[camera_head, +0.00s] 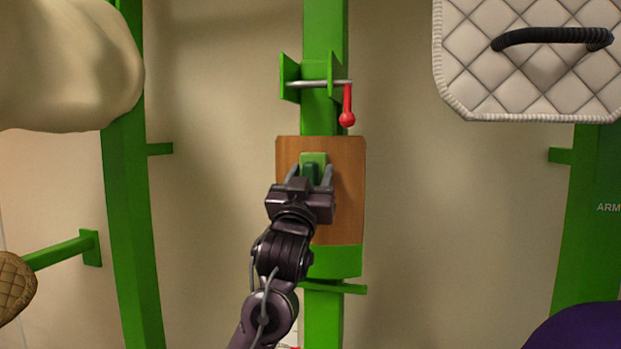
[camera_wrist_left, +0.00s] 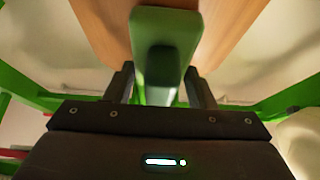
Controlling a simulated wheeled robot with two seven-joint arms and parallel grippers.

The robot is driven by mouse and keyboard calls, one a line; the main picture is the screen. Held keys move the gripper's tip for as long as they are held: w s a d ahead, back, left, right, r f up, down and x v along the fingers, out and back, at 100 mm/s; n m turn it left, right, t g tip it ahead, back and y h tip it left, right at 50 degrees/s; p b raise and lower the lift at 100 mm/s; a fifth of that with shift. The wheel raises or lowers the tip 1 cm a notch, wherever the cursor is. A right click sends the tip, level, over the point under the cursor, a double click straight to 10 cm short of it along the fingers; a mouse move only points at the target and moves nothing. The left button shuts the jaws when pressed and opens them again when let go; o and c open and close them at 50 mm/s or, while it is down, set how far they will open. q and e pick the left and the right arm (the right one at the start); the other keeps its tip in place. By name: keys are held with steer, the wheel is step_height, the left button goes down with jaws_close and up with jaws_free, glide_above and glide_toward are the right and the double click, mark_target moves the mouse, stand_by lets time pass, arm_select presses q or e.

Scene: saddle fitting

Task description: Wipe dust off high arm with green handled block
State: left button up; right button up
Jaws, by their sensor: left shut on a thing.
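The green-handled block shows in the middle of the head view as an upright wooden board (camera_head: 348,190) with a green handle (camera_head: 314,158) on its near face. Its lower end meets a green holder (camera_head: 337,262) on the central green post. My left gripper (camera_head: 311,180) is shut on the handle. In the left wrist view the handle (camera_wrist_left: 166,38) stands between the fingers, with the wood (camera_wrist_left: 232,28) behind it. I cannot tell which arm is the high arm; one green arm (camera_head: 62,252) sticks out at the left. My right gripper is not in view.
Above the block, a bracket holds a metal pin with a red handle (camera_head: 347,106). A quilted white pad (camera_head: 535,75) with a black handle is at upper right. A cream padded shape (camera_head: 70,65) is at upper left, and a purple shape (camera_head: 580,328) at lower right.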

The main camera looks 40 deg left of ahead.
mark_target(308, 162)
arm_select(q)
steer(key=shift+r+p, duration=1.95)
steer(key=shift+r, duration=0.8)
steer(key=shift+f, duration=0.1)
steer(key=shift+s+d, duration=0.1)
steer(key=shift+s, duration=0.05)
steer(key=shift+s+d+f+b, duration=0.15)
steer(key=shift+s+d+b, duration=0.2)
steer(key=shift+s+b, duration=0.25)
steer(key=shift+s+d, duration=0.5)
steer(key=shift+s, duration=0.4)
steer(key=shift+s+d, duration=0.45)
steer(key=shift+s, duration=0.4)
steer(key=shift+s+b, duration=0.1)
steer(key=shift+b, duration=0.2)
steer(key=shift+s+d, duration=0.4)
steer(key=shift+s, duration=0.25)
steer(key=shift+s+d, duration=0.35)
steer(key=shift+s, duration=0.25)
